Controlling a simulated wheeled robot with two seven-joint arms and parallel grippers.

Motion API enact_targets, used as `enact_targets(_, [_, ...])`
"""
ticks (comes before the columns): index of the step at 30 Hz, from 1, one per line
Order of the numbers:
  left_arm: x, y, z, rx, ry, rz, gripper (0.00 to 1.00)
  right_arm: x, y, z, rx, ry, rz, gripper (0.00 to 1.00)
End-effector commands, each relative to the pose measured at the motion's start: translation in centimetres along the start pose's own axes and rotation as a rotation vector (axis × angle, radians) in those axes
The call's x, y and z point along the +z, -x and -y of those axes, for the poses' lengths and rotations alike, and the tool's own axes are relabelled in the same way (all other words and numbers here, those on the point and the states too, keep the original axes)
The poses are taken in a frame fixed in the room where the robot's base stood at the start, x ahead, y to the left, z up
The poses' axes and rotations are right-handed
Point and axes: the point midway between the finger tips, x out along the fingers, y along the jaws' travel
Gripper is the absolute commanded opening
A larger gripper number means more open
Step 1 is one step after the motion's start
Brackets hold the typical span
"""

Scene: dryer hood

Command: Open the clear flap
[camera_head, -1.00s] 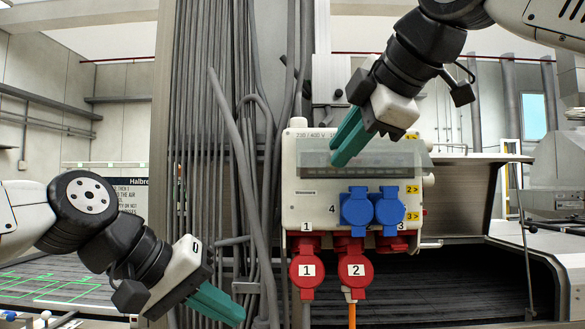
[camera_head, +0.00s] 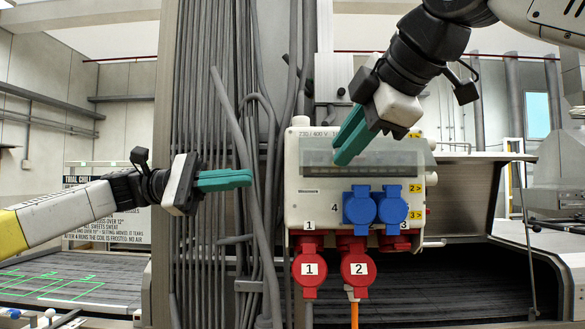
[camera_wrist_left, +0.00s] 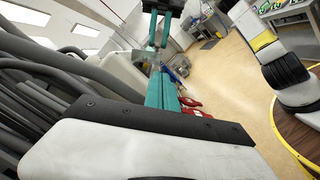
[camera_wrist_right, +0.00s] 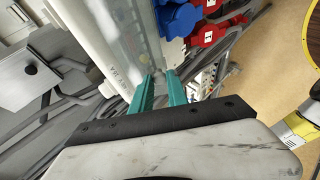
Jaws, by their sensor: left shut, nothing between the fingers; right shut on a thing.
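The clear flap (camera_head: 398,157) is the see-through window across the upper front of the white socket box (camera_head: 318,205). It looks roughly flush with the box; any small gap is too fine to tell. In the right wrist view the flap (camera_wrist_right: 128,35) runs up from the fingertips. My right gripper (camera_head: 342,158) comes down from the upper right, and its fingertips are closed at the flap's left part. The exact grip is partly hidden. My left gripper (camera_head: 250,178) is shut and empty, left of the box in front of the grey pipes, pointing right.
Blue sockets (camera_head: 375,207) and red plugs (camera_head: 309,270) stick out below the flap. Grey pipes and cables (camera_head: 215,120) stand left of the box. A dark opening under a hood (camera_head: 455,270) lies to the right and behind.

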Motion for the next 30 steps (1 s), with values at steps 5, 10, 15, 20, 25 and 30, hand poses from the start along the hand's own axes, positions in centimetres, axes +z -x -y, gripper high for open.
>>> enact_targets(5, [-0.8,-0.2,-1.1,0.013,0.059,0.059,0.00,0.2,0.0,-0.1,0.002,-0.002,0.003,0.00])
enact_targets(10, [-0.8,-1.5,-1.2,0.014,0.071,0.069,0.00,0.2,0.0,-0.1,0.003,-0.002,0.003,0.00])
enact_targets(15, [-0.5,-4.5,-1.2,0.012,0.070,0.070,0.00,0.2,0.0,-0.1,0.003,-0.002,0.003,0.00])
enact_targets(20, [-0.3,-7.4,-1.3,0.012,0.069,0.069,0.00,0.2,0.0,-0.1,0.003,-0.002,0.003,0.00])
enact_targets(25, [-0.2,-9.4,-1.3,0.014,0.068,0.068,0.00,0.2,0.0,-0.1,0.003,-0.002,0.003,0.00])
enact_targets(30, [-0.2,-10.1,-1.4,0.016,0.068,0.066,0.00,0.2,0.0,-0.1,0.003,-0.002,0.003,0.00])
